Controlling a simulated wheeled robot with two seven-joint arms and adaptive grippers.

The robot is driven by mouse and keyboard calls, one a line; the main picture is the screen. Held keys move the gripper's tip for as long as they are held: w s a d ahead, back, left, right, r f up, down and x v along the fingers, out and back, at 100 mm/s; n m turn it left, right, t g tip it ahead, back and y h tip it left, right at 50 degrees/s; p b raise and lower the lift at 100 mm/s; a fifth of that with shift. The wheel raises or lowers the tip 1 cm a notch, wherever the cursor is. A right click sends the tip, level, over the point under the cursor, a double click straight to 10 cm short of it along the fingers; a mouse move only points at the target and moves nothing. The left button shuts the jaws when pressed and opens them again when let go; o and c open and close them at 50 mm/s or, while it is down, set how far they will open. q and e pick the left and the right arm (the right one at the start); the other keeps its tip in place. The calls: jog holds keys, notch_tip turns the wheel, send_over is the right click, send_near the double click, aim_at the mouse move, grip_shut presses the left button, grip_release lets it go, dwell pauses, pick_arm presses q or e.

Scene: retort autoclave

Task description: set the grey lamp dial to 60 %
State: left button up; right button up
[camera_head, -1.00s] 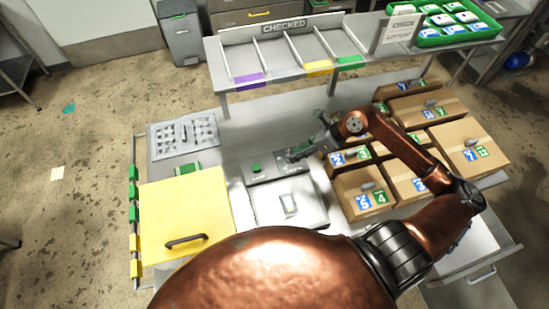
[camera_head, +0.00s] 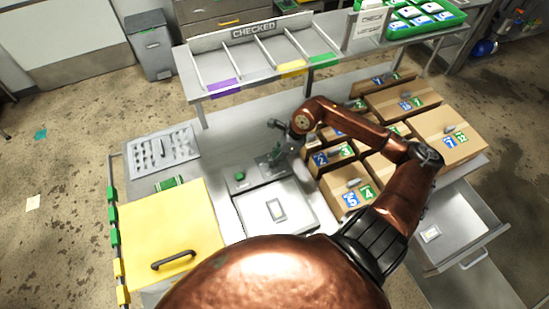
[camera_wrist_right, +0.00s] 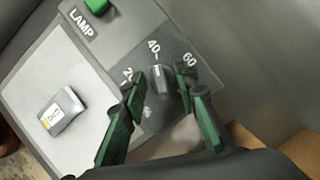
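The grey lamp dial (camera_wrist_right: 161,80) sits on a grey panel marked LAMP in the right wrist view. Its white pointer line is toward the 40 mark; the 60 mark lies to the right. My right gripper (camera_wrist_right: 159,88) is open, with one green finger on each side of the dial. I cannot tell whether either finger touches it. In the head view my right gripper (camera_head: 276,152) is over the far right of the lamp panel (camera_head: 254,178) and hides the dial. My left gripper is not in view.
A green button (camera_head: 239,175) is on the same panel, left of the dial. A pale lid with a small device (camera_head: 277,209) lies in front. Cardboard boxes (camera_head: 352,194) stand close to the right. A yellow lid (camera_head: 170,228) is at the left; the CHECKED rack (camera_head: 215,90) stands behind.

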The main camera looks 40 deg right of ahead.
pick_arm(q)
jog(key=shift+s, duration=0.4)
pick_arm(e)
jog(key=shift+f, duration=0.1)
jog(key=shift+c, duration=0.7)
grip_shut()
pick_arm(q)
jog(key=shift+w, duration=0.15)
